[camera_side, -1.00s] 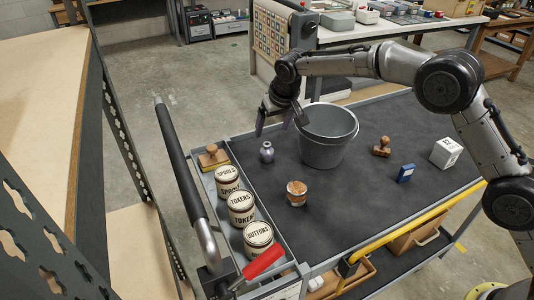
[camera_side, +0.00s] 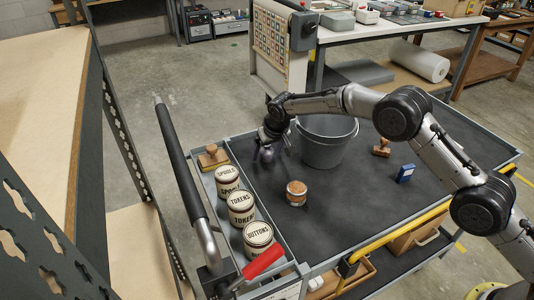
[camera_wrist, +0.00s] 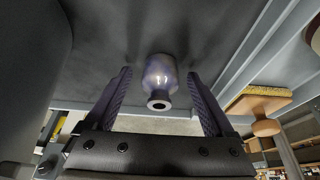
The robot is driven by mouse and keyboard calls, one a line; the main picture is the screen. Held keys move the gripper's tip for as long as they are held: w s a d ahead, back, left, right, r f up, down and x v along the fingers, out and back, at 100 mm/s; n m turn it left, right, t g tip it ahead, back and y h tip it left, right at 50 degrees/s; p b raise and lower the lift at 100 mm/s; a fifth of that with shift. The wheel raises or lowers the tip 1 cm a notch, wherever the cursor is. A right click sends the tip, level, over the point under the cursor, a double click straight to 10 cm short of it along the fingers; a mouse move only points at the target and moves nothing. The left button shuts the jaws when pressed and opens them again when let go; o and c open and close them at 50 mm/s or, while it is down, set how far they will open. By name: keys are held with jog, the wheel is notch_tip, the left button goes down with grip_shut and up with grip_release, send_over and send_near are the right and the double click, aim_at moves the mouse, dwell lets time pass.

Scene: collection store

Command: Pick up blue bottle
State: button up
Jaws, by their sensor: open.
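The blue bottle (camera_wrist: 159,76) is a small, glossy, grey-blue bottle with a narrow neck. In the wrist view it lies between the two open fingers of my gripper (camera_wrist: 160,100), with a gap visible on each side. In the side view the bottle (camera_side: 267,155) stands on the dark cart top, left of the bucket, and is partly covered by my gripper (camera_side: 266,142), which is low over it. I cannot tell from the side view how far down the fingers reach.
A grey bucket (camera_side: 325,148) stands close to the right of my gripper. A cork-topped jar (camera_side: 297,192) is nearer the front.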

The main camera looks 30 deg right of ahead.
jog(key=shift+w+f, duration=0.1)
jog(key=c, duration=1.4)
grip_shut()
